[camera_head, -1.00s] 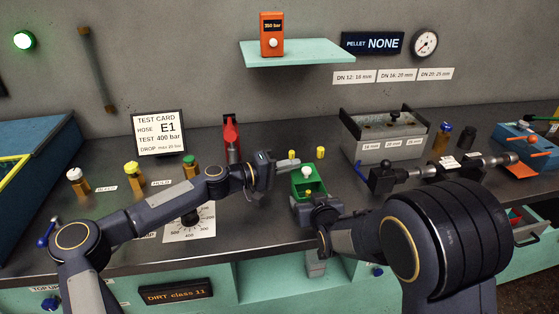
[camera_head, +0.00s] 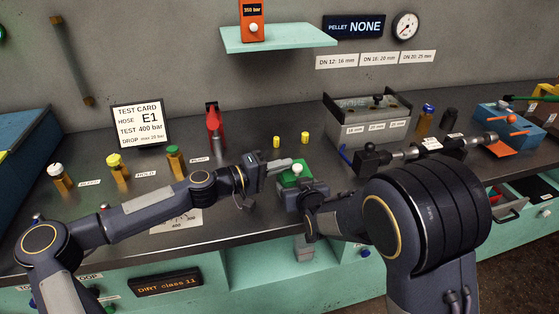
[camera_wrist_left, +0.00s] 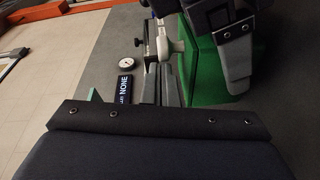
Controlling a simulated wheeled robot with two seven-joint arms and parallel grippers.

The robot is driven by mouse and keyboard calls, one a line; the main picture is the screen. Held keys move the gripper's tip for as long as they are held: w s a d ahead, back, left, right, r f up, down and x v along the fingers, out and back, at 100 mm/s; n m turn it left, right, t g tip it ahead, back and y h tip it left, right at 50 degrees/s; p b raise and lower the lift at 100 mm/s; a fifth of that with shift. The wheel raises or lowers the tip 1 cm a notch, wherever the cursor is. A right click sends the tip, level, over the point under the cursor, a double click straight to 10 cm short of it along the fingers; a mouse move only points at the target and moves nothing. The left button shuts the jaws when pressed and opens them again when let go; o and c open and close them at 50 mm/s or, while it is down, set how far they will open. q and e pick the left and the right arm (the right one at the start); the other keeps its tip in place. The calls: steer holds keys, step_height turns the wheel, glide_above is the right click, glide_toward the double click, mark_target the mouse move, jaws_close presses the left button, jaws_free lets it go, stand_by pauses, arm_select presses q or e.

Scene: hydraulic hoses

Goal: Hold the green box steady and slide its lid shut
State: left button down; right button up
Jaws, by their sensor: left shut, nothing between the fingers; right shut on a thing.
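The green box (camera_head: 289,204) stands on the bench, its lid (camera_head: 288,181) lying over the top. A white knob (camera_head: 297,169) stands up from the lid. My left gripper (camera_head: 290,164) is shut and empty, its fingertips beside the knob at its far side; I cannot tell if they touch. The left wrist view shows the knob (camera_wrist_left: 171,46) by the fingers and the green of the box (camera_wrist_left: 207,68). My right gripper (camera_head: 308,197) is shut on the box at its near right side; its fingertips are mostly hidden by its own body.
Two yellow pegs (camera_head: 305,138) stand behind the box. A red bottle (camera_head: 215,127) and colour-capped bottles (camera_head: 175,161) are to the left. The bench's front edge runs close by the box.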

arm_select(q)
steer(key=s+a+r, duration=0.1)
steer(key=s+a, duration=0.1)
steer(key=a, duration=0.9)
steer(key=shift+s+a, duration=0.15)
steer(key=shift+s, duration=0.1)
steer(key=shift+r, duration=0.1)
arm_select(e)
steer(key=o, duration=1.1)
